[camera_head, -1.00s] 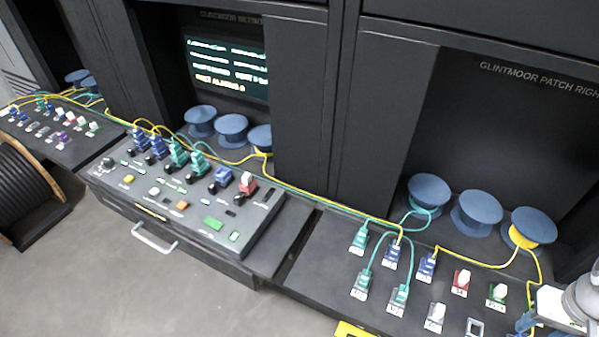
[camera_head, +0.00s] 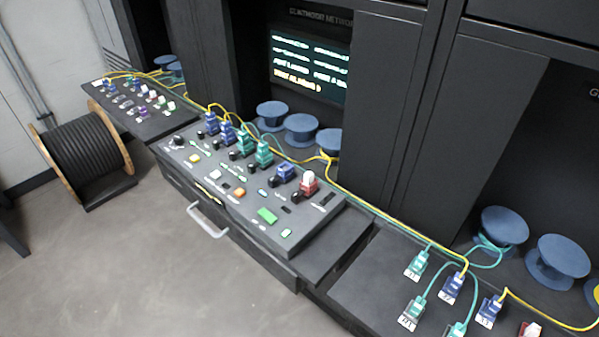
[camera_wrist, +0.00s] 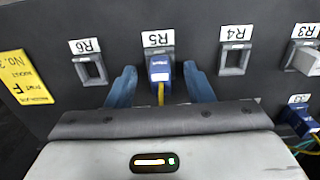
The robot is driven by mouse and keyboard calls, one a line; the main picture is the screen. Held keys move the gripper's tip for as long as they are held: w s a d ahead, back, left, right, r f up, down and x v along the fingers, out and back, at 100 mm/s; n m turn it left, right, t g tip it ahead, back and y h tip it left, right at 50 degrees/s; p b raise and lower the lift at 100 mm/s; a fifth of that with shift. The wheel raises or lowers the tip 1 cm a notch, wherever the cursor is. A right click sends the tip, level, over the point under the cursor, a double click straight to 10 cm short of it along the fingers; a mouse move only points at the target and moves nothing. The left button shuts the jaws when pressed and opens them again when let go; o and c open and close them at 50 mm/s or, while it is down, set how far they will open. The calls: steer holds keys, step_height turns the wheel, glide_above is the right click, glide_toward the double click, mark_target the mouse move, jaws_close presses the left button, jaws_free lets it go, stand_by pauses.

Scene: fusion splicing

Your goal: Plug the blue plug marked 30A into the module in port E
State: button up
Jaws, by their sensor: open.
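In the wrist view my gripper (camera_wrist: 159,69) is open. Its two blue fingers stand on either side of a blue plug (camera_wrist: 160,73), with visible gaps. That plug sits in the socket labelled R5, and a yellow cable runs from it toward me. The print on its white label is too small to read, so I cannot confirm 30A. In the head view the grey sloped console (camera_head: 222,192), likely the module, carries blue and teal plugs along its back row. Its port letters are unreadable, so port E cannot be picked out. My gripper is outside the head view.
Empty sockets R6 (camera_wrist: 91,70) and R4 (camera_wrist: 234,60) flank R5. A white plug (camera_wrist: 305,60) sits at R3, and another blue plug (camera_wrist: 298,120) is lower right. A yellow note (camera_wrist: 24,77) is at left. Blue spools (camera_head: 503,227) and loose cables line the back.

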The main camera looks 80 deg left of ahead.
stand_by(0.8)
jaws_close()
stand_by(0.4)
steer(key=shift+r, duration=0.15)
steer(key=shift+r+p, duration=2.1)
steer(key=shift+r, duration=0.8)
steer(key=shift+f, duration=0.1)
